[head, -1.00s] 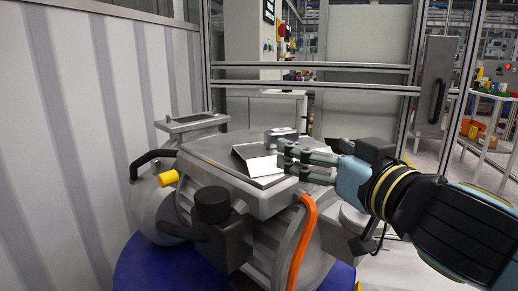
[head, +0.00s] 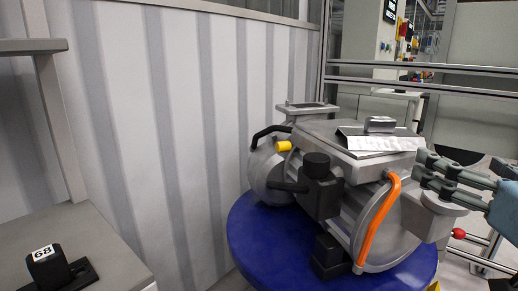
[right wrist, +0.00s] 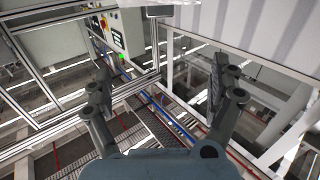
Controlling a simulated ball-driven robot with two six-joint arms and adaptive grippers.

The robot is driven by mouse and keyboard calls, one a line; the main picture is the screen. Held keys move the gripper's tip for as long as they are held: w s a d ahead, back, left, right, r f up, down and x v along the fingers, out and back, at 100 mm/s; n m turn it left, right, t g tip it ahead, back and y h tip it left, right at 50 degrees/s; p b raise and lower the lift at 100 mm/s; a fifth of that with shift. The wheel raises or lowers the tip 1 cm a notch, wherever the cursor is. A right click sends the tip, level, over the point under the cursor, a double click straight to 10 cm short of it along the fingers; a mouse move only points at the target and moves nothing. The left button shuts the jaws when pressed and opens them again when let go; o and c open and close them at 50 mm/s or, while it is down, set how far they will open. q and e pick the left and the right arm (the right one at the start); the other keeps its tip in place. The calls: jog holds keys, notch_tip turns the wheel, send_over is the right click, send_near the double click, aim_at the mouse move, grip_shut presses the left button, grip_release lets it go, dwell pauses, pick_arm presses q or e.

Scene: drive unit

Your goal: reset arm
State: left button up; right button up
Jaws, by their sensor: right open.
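My right gripper (head: 434,173) is at the right edge of the head view, its fingers apart and empty, just right of the drive unit (head: 345,205). In the right wrist view the gripper (right wrist: 165,95) is open with nothing between its fingers, above a floor and metal frames. My left gripper is not in view.
The drive unit stands on a round blue base (head: 255,245). A ribbed white wall (head: 180,130) is behind it on the left. A grey table (head: 75,230) at the left front bears a black block marked 68 (head: 46,264). Metal frame rails (head: 420,88) cross the back right.

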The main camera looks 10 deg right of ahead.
jog(key=w+d+f+m+g+h, duration=0.1)
jog(key=d+f+g, duration=0.1)
jog(key=f, duration=0.7)
jog(key=w+d+f+g, duration=0.2)
jog(key=f, duration=0.6)
jog(key=s+f+g+y, duration=0.1)
jog(key=s+f+g, duration=0.25)
jog(key=f, duration=0.85)
jog(key=s+f+g, duration=0.2)
jog(key=s+f, duration=0.2)
jog(key=f, duration=0.8)
jog(key=s+a+f+g+y, duration=0.2)
jog(key=s+a+f+g, duration=0.15)
jog(key=s+f, duration=1.1)
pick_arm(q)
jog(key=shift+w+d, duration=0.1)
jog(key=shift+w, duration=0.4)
pick_arm(e)
jog(key=s+a+f+n+g, duration=0.1)
jog(key=s+f, duration=0.1)
jog(key=s, duration=0.4)
jog(key=s+f+n+g, duration=0.1)
jog(key=s+f, duration=0.2)
jog(key=s, duration=0.3)
jog(key=s+a+f+n+g+y, duration=0.1)
jog(key=s+f+g, duration=0.1)
jog(key=s, duration=0.4)
jog(key=shift+s+a+f+n, duration=0.35)
jog(key=shift+f+n, duration=0.05)
jog(key=shift+f, duration=0.35)
